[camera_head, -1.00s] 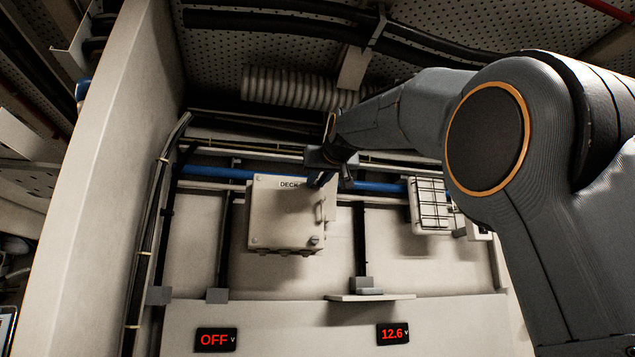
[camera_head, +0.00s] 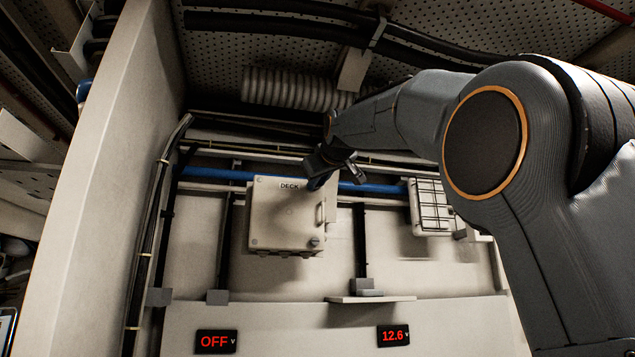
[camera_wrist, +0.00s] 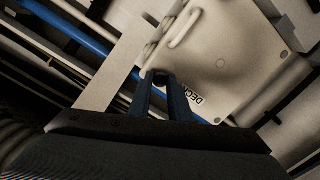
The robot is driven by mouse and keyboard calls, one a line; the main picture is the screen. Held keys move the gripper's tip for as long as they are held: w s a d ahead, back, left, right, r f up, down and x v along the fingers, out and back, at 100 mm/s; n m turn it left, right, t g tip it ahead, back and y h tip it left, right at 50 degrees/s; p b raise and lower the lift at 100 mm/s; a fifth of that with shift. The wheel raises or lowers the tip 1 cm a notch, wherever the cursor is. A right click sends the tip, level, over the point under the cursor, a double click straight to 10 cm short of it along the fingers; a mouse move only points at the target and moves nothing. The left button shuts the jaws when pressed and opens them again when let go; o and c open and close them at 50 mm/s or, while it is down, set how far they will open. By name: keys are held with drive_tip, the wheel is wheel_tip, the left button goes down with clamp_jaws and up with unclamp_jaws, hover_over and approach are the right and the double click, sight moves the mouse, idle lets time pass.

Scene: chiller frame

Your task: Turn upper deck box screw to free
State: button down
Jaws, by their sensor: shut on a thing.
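The pale deck box (camera_head: 285,222), marked "DECK", is fixed to the back wall. My gripper (camera_head: 317,184) is at the box's upper right corner, next to the label. In the wrist view the two dark blue fingers of my gripper (camera_wrist: 163,84) are close together at that corner. They are shut on the dark upper screw (camera_wrist: 161,76), of which little shows between the fingertips. The box lid is closed. A handle (camera_head: 320,212) stands out at its right side, and a lower screw (camera_head: 315,242) shows at the lower right corner.
A blue pipe (camera_head: 375,188) runs along the wall behind the box. A caged light (camera_head: 430,205) hangs to the right. A small shelf (camera_head: 370,299) juts out below. Two red displays (camera_head: 215,341) and (camera_head: 393,335) read OFF and 12.6. A pale panel (camera_head: 95,190) stands at left.

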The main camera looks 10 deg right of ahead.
drive_tip(key=shift+f, duration=0.1)
drive_tip(key=c, duration=1.6)
unclamp_jaws()
drive_tip(key=shift+c, duration=0.2)
drive_tip(key=s+b, duration=0.3)
drive_tip(key=s, duration=0.4)
drive_tip(key=shift+s+r, duration=0.3)
drive_tip(key=shift+s, duration=0.1)
drive_tip(key=shift+d, duration=0.1)
